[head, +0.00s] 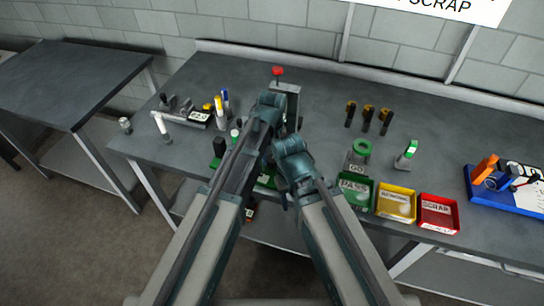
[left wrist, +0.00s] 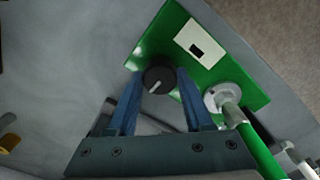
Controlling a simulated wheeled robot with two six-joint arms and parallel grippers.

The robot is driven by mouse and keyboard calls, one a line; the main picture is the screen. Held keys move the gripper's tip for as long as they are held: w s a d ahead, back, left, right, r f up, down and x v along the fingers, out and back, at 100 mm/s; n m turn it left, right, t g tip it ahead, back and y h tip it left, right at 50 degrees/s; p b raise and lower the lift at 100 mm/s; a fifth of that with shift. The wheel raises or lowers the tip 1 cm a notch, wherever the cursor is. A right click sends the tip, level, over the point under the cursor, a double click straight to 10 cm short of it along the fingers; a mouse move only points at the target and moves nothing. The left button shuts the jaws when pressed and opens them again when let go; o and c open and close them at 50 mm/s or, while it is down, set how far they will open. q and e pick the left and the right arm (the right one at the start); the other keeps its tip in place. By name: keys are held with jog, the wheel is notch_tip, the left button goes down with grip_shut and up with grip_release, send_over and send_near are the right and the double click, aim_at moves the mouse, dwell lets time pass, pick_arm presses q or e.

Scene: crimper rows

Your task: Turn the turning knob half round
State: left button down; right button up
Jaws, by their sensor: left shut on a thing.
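The turning knob (left wrist: 158,80) is round and black with a white pointer line, which slants toward the lower left in the left wrist view. It sits on a green plate (left wrist: 160,40) with a pale label. My left gripper (left wrist: 160,75) has its two blue fingers on either side of the knob and is shut on it. In the head view my arms cover the knob, and only bits of green show (head: 266,181) between them. My right arm ends near the same spot; its fingers cannot be made out.
A white round part (left wrist: 222,97) with a green rod stands close to the right finger. A red-topped device (head: 277,72) stands behind my arms. Green (head: 354,207), yellow (head: 396,217) and red (head: 438,226) bins line the front right.

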pick_arm(q)
jog(key=m, duration=0.4)
jog(key=shift+m, duration=0.3)
jog(key=m, duration=1.3)
jog(key=shift+m, duration=0.3)
jog(key=m, duration=1.3)
jog(key=shift+m, duration=2.5)
